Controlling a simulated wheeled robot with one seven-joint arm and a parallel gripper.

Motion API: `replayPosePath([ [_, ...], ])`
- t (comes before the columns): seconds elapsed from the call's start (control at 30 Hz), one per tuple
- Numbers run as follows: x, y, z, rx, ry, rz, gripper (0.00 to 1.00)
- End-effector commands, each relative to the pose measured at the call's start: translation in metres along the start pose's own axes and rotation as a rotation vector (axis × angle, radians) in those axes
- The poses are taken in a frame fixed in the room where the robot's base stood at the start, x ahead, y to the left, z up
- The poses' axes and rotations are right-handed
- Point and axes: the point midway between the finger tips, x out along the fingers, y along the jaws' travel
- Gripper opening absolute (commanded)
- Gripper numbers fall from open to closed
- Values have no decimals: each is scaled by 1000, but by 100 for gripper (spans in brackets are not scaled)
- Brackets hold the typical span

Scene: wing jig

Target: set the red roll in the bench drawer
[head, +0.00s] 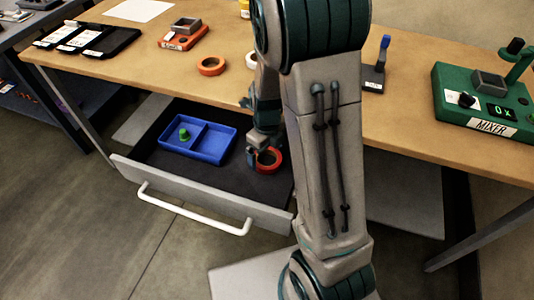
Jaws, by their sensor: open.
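The bench drawer (205,183) is pulled open below the bench top, with a white bar handle on its front. The red roll (276,164), a ring lying flat, is on the dark drawer floor at the right, beside the blue tray. My gripper (262,155) reaches down into the drawer at the roll. Its jaws are open, with one finger at the roll's left side; the other is hard to make out. I cannot tell whether a finger touches the roll. My arm stands in front of the drawer's right end and hides part of it.
In the drawer, a two-part blue tray (216,142) holds a green knob-like piece (184,134). On the bench top (185,77) are an orange roll (211,66), a white roll (251,60), an orange device (184,38), a black tray (116,47) and a green mixer (470,105).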

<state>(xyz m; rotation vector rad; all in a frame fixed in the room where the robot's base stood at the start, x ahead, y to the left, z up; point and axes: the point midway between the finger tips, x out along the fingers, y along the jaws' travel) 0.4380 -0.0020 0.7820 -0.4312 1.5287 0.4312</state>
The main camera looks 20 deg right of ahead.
Motion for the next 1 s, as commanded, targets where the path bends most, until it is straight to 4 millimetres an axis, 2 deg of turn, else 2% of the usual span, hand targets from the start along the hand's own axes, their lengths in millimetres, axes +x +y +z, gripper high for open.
replayPosePath([
  [0.1, -30, 0, 2, -3, -6, -3, 97],
  [0.3, -72, 0, 1, -2, -6, -3, 97],
  [0.43, -90, 0, 0, 0, -4, -1, 97],
  [0.67, -104, 1, -2, -42, -6, 0, 97],
  [0.77, -111, 5, -7, -150, -18, 0, 97],
  [1.0, -138, 21, -29, -667, -66, -22, 97],
])
